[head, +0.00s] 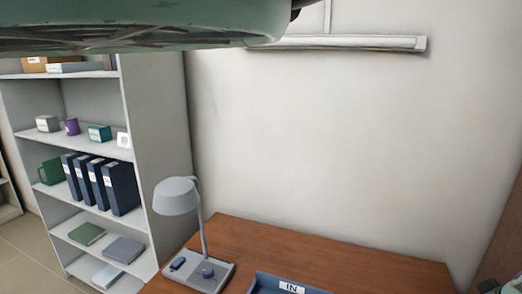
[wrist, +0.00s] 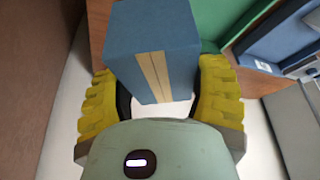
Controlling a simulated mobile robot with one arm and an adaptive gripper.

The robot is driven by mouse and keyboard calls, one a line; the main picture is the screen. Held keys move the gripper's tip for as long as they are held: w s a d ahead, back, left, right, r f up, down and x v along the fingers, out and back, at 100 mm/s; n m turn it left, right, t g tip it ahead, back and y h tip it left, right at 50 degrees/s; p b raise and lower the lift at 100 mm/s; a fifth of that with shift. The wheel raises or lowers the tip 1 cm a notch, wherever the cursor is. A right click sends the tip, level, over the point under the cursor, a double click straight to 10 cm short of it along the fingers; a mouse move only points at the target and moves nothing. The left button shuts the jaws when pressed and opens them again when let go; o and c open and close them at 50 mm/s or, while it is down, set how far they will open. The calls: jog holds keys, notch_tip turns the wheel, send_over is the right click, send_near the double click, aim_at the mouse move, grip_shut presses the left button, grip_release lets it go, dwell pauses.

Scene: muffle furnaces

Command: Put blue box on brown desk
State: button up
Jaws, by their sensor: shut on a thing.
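The blue box (wrist: 181,66), with a tan stripe down it, is in the wrist view. My gripper (wrist: 158,80) has yellow ribbed fingers on either side of the box and is shut on it. The brown desk (head: 345,257) is at the bottom of the head view, against the pale wall. Neither the box nor my gripper's fingers show in the head view, so their place over the desk cannot be told from there.
A grey lamp (head: 184,196) stands at the desk's left end. A blue tray (head: 265,283) marked IN is at its front. The desk's middle and back right are bare. A white shelf unit (head: 158,130) with binders, books and small boxes stands to the left.

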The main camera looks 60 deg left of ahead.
jog(key=shift+w+d+r+m, duration=0.25)
jog(key=shift+w+r, duration=0.15)
jog(key=shift+r, duration=0.25)
jog(key=shift+w+d+r+m, duration=0.1)
jog(key=shift+w+r+m, duration=0.25)
jog(key=shift+r, duration=0.3)
jog(key=s+d+r+m+t+h, duration=0.1)
jog(key=s+d+r+m+h, duration=0.2)
jog(key=r+m, duration=0.4)
jog(key=s+d+r+m+t+h, duration=0.1)
jog(key=s+d+r+m+t, duration=0.2)
jog(key=r, duration=0.5)
jog(key=s+r+p, duration=0.2)
jog(key=r+p, duration=1.3)
jog(key=r, duration=0.1)
jog(key=s+r+m+g+p, duration=0.1)
jog(key=s+r+p, duration=0.2)
jog(key=r+p, duration=1.3)
jog(key=shift+s+d+r+m+g, duration=0.2)
jog(key=shift+r+m+g, duration=0.1)
jog(key=shift+r, duration=0.25)
jog(key=shift+f, duration=0.1)
